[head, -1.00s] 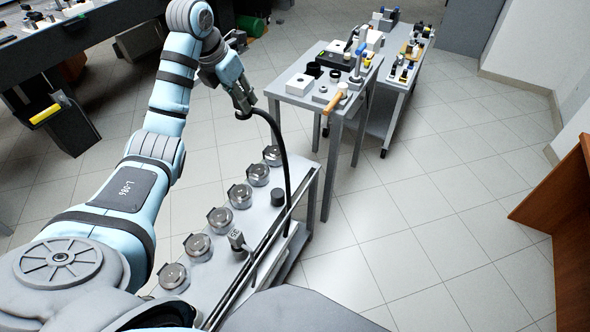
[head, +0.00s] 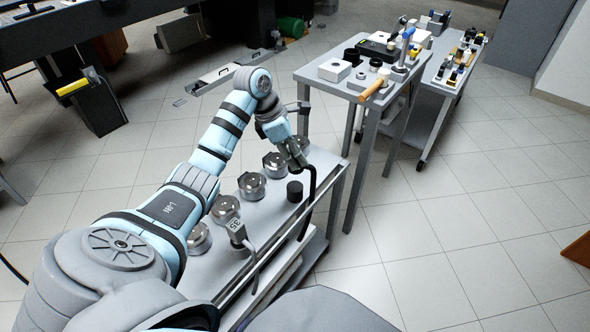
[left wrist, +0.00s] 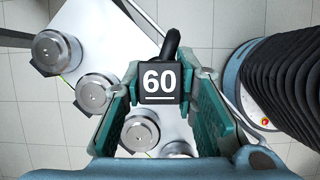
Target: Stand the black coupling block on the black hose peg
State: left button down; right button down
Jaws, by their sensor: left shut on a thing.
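My left gripper (head: 297,158) is shut on the black coupling block (left wrist: 158,82). In the left wrist view the block shows a white "60", and both green finger pads are against its sides. A black hose (head: 310,190) leads from the block down to the right edge of the bench. A short black upright cylinder (head: 294,192), which looks like the black hose peg, stands on the bench top. In the head view the gripper and block are above and beyond it. I cannot make out the peg in the left wrist view. My right gripper is not in view.
Several round metal fittings (head: 251,186) stand in a row along the grey bench (head: 268,216). A grey block marked "35" (head: 236,229) with a grey hose stands near the front. A table with tools (head: 345,84) and a cart (head: 450,84) stand behind.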

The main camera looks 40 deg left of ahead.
aim_at(295, 172)
pick_arm(q)
jog(key=shift+f, duration=0.9)
notch_tip(295, 172, down, 4)
jog(key=shift+s+b, duration=0.1)
jog(key=shift+b, duration=0.6)
jog(key=shift+f, duration=0.35)
jog(key=shift+r, duration=0.1)
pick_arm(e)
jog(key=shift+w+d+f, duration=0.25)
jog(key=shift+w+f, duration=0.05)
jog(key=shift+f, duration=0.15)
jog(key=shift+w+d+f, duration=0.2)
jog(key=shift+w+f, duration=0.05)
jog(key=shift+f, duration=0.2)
pick_arm(q)
jog(key=c, duration=1.3)
grip_release()
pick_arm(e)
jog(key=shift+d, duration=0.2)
